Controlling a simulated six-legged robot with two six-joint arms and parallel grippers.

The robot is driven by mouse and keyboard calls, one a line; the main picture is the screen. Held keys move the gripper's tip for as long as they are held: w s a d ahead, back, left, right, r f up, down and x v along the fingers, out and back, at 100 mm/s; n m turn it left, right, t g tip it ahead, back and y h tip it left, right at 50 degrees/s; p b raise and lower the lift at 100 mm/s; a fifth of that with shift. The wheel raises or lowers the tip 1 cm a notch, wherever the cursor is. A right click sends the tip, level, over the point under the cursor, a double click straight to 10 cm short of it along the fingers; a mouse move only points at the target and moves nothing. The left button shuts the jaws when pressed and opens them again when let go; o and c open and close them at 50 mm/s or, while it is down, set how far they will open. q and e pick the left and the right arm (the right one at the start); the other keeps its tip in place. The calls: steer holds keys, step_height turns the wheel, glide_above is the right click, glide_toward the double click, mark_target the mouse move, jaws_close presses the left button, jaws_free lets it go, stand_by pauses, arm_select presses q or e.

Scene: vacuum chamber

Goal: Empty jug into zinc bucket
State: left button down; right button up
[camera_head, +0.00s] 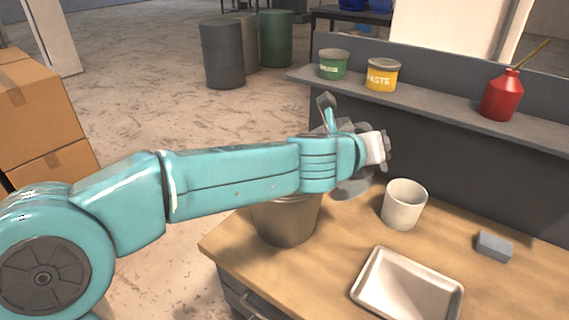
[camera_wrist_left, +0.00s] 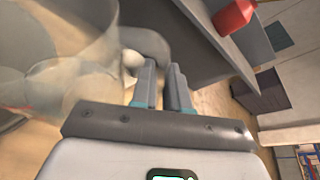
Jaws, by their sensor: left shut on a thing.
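The zinc bucket (camera_head: 287,222) stands upright on the wooden workbench in the head view, partly hidden behind my left forearm. My left gripper (camera_head: 378,148) is above the bench, to the right of and higher than the bucket. In the left wrist view its two fingers (camera_wrist_left: 162,72) are shut on the grey handle (camera_wrist_left: 148,38) of the jug. The jug (camera_wrist_left: 62,75) is clear and see-through, at the left of that view. In the head view the jug (camera_head: 352,188) is mostly hidden behind my wrist. I cannot tell its contents or tilt. My right gripper is not in view.
A pale cup (camera_head: 404,207) stands right of the bucket. A metal tray (camera_head: 408,290) and a grey block (camera_head: 494,246) lie nearby. The shelf behind holds a green tin (camera_head: 333,65), a yellow tin (camera_head: 382,76) and a red oil can (camera_head: 501,97).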

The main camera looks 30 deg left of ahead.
mark_target(348, 126)
arm_select(q)
steer(key=shift+w+a+r+n+h, duration=0.15)
steer(key=shift+w+a+r+n, duration=0.1)
steer(key=shift+a, duration=0.15)
steer(key=shift+w+a+r+n+h, duration=0.1)
steer(key=shift+a+r+n+h, duration=0.05)
steer(key=shift+a+n, duration=0.15)
steer(key=shift+s+a+r+n+h+p, duration=0.15)
steer(key=shift+a+r+n+h+p, duration=0.15)
steer(key=shift+a+r+n+h, duration=0.3)
steer(key=shift+w+a+n, duration=0.25)
steer(key=shift+a+n, duration=0.1)
steer(key=shift+a, duration=0.1)
steer(key=shift+s+a+r+p, duration=0.1)
steer(key=shift+s+a+p, duration=0.1)
steer(key=shift+a+p, duration=0.1)
steer(key=shift+w+a+n, duration=0.1)
steer(key=shift+w+n, duration=0.1)
steer(key=shift+n, duration=0.1)
steer(key=shift+s+a+r+h, duration=0.1)
steer(key=shift+a+r+h, duration=0.1)
steer(key=shift+h, duration=0.1)
steer(key=shift+a+n, duration=0.3)
steer(key=shift+a+t, duration=0.15)
steer(key=shift+t, duration=0.15)
steer(key=shift+a, duration=0.1)
